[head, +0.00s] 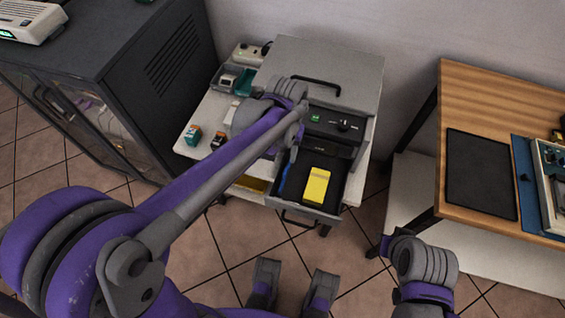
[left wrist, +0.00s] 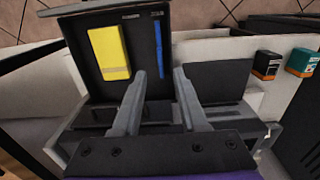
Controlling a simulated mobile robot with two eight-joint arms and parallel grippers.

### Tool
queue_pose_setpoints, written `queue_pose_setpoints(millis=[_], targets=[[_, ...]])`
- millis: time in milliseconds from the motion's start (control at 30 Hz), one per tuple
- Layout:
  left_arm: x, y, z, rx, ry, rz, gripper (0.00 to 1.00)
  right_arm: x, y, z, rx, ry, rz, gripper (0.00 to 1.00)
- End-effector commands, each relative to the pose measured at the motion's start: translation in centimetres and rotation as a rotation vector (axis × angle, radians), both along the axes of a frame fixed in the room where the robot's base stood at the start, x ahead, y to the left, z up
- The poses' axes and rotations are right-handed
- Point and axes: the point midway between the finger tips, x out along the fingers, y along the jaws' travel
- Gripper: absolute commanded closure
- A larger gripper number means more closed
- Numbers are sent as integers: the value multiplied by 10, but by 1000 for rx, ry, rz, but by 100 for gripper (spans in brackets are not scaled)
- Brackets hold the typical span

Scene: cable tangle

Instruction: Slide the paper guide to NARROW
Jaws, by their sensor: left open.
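The pulled-out tray (head: 325,203) of the grey printer (head: 335,70) holds a yellow pad (head: 316,186) and, left of it, a narrow blue strip (head: 285,179) that looks like the paper guide. In the left wrist view the blue strip (left wrist: 160,55) stands right of the yellow pad (left wrist: 109,53), near two small labels too small to read. My left gripper (left wrist: 160,76) is open and empty, its fingers apart near the printer end of the tray; I see no contact with the strip. My right gripper (head: 388,245) is low, apart from the tray; its fingers are unclear.
Two small cartridges (head: 193,134) stand on the white stand left of the printer. A dark cabinet (head: 110,70) is at the left. A wooden table (head: 480,100) with a black mat (head: 478,172) is at the right. Tiled floor lies in front of the tray.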

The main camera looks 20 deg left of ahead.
Motion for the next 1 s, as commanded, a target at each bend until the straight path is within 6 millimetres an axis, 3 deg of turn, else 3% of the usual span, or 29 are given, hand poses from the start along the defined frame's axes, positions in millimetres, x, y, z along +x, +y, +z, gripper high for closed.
queue_pose_setpoints(millis=[300, 500, 933, 1000], targets=[[0, 0, -62, 0, -1, 0, 57, 0, 0, -16, 0, 5, 0, 75], [0, 0, -89, -1, -1, 0, 57, 0, 0, -23, 0, 7, 0, 75], [0, 0, -98, -1, -2, 0, 57, 0, 0, -24, 0, 8, 0, 75], [0, 0, -98, -1, -2, 0, 70, 0, 0, -24, 0, 8, 0, 75]])
